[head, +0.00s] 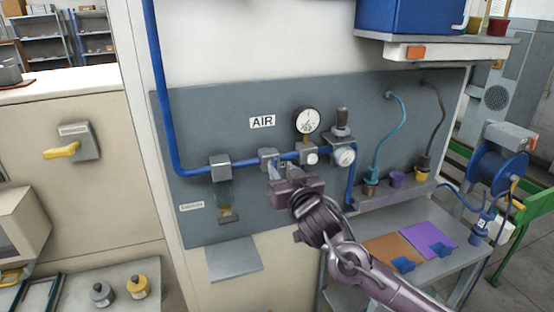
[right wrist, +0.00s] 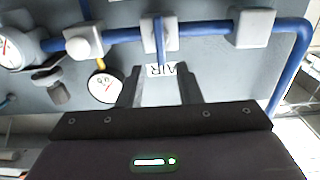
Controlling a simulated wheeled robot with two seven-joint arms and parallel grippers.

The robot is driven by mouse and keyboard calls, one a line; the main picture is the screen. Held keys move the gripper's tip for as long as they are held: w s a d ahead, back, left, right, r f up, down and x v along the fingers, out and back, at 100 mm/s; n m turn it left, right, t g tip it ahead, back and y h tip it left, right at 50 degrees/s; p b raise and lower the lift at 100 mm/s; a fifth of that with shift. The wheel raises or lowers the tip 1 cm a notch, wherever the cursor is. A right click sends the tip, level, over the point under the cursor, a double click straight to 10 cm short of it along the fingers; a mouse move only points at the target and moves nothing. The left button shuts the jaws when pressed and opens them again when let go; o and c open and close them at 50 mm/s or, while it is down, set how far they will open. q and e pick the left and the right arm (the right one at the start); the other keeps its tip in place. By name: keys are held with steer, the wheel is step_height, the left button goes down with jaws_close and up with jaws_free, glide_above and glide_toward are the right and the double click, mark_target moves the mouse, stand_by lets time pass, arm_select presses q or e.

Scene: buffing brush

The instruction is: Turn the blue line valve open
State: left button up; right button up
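The blue line (head: 165,100) runs down the grey panel, then right along it. The valve (head: 268,157) is a grey block on this line, left of the round gauge. In the right wrist view the valve (right wrist: 160,35) has a narrow blue lever that lies along my gripper's axis. My right gripper (head: 279,170) is just in front of and below the valve, partly hiding the lever. In the right wrist view its fingers (right wrist: 161,85) look apart, with the lever's end near the gap between the tips. I cannot tell whether they touch it. My left gripper is not in view.
A gauge (head: 307,121), a regulator (head: 341,132) and a second grey block (head: 220,167) sit close by on the panel (head: 200,115). A small shelf (head: 235,259) juts out below. A bench (head: 450,250) with coloured mats stands at right.

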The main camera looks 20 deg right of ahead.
mark_target(276, 162)
steer(key=w, duration=0.1)
steer(key=w+p, duration=0.1)
steer(key=w, duration=0.1)
steer(key=shift+w+a+r, duration=0.1)
steer(key=shift+w+a, duration=0.1)
steer(key=shift+w, duration=0.45)
jaws_close()
